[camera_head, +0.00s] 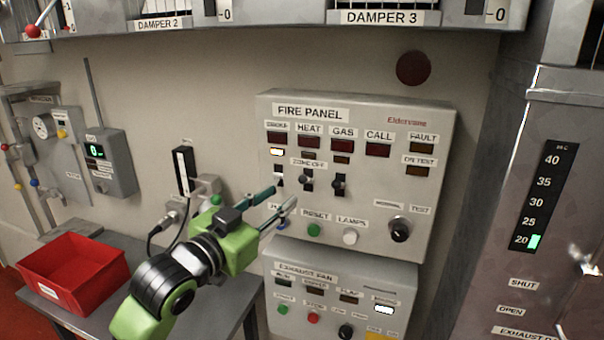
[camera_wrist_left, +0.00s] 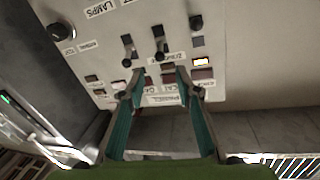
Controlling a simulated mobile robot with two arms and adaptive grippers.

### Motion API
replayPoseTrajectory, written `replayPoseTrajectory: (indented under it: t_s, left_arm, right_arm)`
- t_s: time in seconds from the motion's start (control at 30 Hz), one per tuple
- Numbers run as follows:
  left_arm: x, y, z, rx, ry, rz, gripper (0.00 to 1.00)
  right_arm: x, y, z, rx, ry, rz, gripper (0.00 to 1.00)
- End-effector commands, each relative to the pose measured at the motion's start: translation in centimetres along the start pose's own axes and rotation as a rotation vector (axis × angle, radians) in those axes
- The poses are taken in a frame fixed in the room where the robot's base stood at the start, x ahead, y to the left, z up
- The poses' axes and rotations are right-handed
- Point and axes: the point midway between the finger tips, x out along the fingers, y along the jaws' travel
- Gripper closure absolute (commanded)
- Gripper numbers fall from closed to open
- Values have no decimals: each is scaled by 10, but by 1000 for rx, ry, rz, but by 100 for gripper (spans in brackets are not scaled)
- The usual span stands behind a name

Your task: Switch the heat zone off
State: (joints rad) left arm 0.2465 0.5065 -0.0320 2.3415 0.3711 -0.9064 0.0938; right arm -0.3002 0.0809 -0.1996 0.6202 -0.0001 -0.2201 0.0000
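The grey fire panel (camera_head: 270,225) is on the wall, with a row of three zone-off toggle switches under the lamps. The heat zone switch (camera_head: 306,181) is the middle one; it also shows in the left wrist view (camera_wrist_left: 158,45), which is upside down. The small lamp under HEAT (camera_head: 308,156) is dark. My left gripper (camera_head: 281,199) is open and empty, its teal fingers pointing at the panel below and left of the heat switch. In the wrist view its fingertips (camera_wrist_left: 162,80) are apart. My right gripper is not in view.
The smoke switch (camera_head: 279,182) and gas switch (camera_head: 338,184) flank the heat switch closely. The smoke zone-off lamp (camera_head: 276,152) is lit white. Buttons, including a green one (camera_head: 314,230), sit below. The exhaust fan panel (camera_head: 345,290) is underneath; a red bin (camera_head: 75,270) stands left.

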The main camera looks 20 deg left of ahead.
Motion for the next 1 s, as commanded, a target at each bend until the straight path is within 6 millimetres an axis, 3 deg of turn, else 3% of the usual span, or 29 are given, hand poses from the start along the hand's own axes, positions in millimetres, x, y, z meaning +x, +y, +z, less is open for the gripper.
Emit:
replayPoseTrajectory:
  t_s: [0.3,0.5,0.97,1.0]
  left_arm:
    - [68,-2,-4,-2,-1,-1,69]
    - [95,-1,-3,-1,0,-1,69]
    - [106,0,0,0,0,0,69]
    - [106,0,0,0,0,0,79]
  right_arm:
    - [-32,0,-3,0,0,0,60]
    - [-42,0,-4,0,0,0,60]
    - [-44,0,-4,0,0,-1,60]
    - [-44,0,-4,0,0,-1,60]
